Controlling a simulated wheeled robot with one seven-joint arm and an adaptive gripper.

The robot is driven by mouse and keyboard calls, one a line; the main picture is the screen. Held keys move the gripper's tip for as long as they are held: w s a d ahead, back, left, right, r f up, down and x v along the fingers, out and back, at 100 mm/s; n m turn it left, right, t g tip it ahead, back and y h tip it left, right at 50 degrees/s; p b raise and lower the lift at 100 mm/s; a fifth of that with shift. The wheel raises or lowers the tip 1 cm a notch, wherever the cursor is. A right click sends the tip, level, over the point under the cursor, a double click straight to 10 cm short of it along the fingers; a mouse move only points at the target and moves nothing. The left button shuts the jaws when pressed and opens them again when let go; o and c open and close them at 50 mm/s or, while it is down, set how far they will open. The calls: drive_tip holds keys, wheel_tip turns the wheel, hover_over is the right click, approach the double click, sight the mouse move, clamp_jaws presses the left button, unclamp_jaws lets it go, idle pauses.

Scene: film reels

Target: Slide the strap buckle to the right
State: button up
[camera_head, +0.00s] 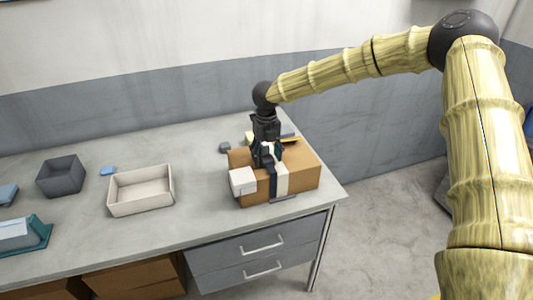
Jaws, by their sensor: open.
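A brown box (304,180) sits near the right front corner of the grey table. A dark strap (272,187) runs down its front face, beside a cream band (282,182) just to its right. My gripper (266,158) points down over the top of the box at the strap, with its jaws open. A small pale piece (267,150) shows between or beside the fingers. It may be the strap buckle, but it is too small and too covered by my gripper to be sure. I cannot tell whether the fingers touch it.
A white block (242,181) is at the box's left front corner. A small dark object (225,148) lies behind left. A cream tray (141,205), dark grey bin (61,177) and small blue item (108,171) stand left. The table's right edge is close to the box.

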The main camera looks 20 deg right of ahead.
sight(286, 159)
drive_tip(key=shift+s, duration=0.1)
clamp_jaws()
drive_tip(key=d, duration=0.2)
drive_tip(key=d+p, duration=0.1)
drive_tip(key=d, duration=0.4)
drive_tip(key=shift+w+d+p, duration=0.15)
drive_tip(key=shift+w+p, duration=0.1)
drive_tip(key=shift+p, duration=0.05)
unclamp_jaws()
wheel_tip(286, 159, up, 12)
idle(0.6)
idle(0.4)
